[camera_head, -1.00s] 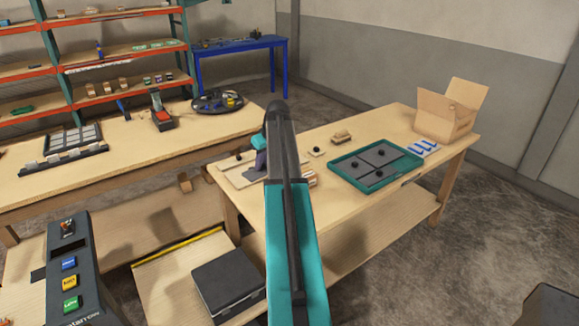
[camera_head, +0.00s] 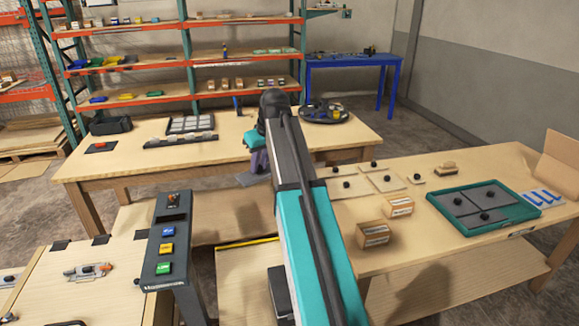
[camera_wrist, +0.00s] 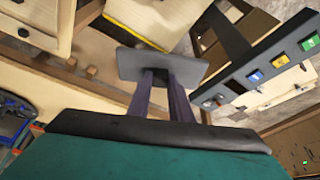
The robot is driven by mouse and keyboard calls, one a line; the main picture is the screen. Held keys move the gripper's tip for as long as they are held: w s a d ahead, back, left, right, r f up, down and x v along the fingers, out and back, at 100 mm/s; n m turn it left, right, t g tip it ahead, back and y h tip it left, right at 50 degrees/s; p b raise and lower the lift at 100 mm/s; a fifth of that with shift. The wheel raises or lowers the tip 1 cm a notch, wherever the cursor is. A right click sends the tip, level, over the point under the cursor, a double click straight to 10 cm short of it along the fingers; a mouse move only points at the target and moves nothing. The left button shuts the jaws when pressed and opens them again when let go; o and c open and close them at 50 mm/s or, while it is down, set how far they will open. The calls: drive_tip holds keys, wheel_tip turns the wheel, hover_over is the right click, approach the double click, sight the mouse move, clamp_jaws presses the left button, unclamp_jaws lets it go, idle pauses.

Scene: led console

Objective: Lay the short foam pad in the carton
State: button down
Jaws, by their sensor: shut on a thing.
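My gripper (camera_head: 258,163) is shut on a flat grey pad (camera_head: 250,180), held in the air in front of the two tables. In the wrist view, the purple fingers (camera_wrist: 165,85) meet the grey pad (camera_wrist: 140,64), which spreads past them on both sides. I cannot tell its length against the other pads. The open cardboard carton (camera_head: 560,165) stands on the right table at the right picture edge, cut off. My gripper is far to its left. The carton's inside is hidden.
A teal tray (camera_head: 460,226) with grey knobbed pads lies on the right table (camera_head: 440,265), near blue-white strips (camera_head: 543,197). Two small boxes (camera_head: 374,233) and knobbed wooden pieces lie left of it. The back table (camera_head: 100,170) holds a slotted rack (camera_head: 185,130) and a round tray (camera_head: 324,113).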

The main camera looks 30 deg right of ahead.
drive_tip(key=s+a+r+n, duration=0.1)
drive_tip(key=a+r, duration=0.2)
drive_tip(key=a, duration=0.8)
drive_tip(key=a+r+n, duration=0.1)
drive_tip(key=a+r, duration=0.1)
drive_tip(key=a, duration=0.9)
drive_tip(key=shift+s+r+y, duration=0.4)
